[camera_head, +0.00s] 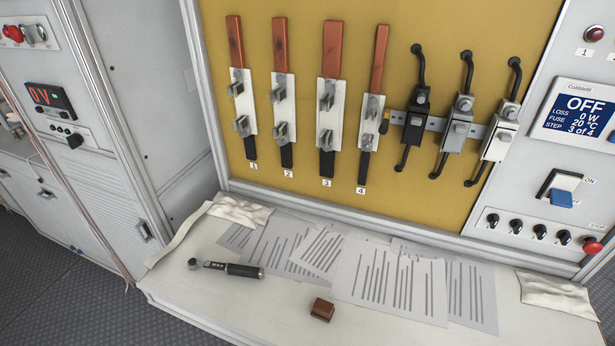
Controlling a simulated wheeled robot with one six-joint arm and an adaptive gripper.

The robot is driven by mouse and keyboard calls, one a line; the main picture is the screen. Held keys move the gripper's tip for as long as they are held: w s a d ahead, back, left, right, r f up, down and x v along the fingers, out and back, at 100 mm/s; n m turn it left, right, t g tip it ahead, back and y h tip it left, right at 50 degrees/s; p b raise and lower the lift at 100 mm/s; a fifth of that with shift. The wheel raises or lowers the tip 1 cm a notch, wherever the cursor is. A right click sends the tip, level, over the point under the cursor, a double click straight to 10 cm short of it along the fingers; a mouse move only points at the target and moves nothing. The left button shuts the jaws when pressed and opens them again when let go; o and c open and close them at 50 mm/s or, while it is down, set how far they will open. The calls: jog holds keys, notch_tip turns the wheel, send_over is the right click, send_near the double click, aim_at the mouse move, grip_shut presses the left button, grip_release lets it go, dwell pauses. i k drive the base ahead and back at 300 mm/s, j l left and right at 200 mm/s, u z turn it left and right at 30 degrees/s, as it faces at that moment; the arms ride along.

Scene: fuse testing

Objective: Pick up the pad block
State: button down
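The pad block is probably the small reddish-brown block (322,309) lying on the pale bench top (250,302) near its front edge. It sits just in front of the printed sheets, with clear bench around its front and sides. My gripper is not in this view, so its place and state do not show.
A black-handled tool with a metal head (227,268) lies left of the block. Printed sheets (390,285) spread behind it. Crumpled cloths lie at the left (238,211) and right (558,293). A yellow panel (300,190) with fuse holders rises behind the bench.

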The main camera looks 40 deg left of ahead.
aim_at(323, 310)
jog(key=k, duration=0.85)
jog(key=u, duration=1.65)
jog(key=j, duration=0.1)
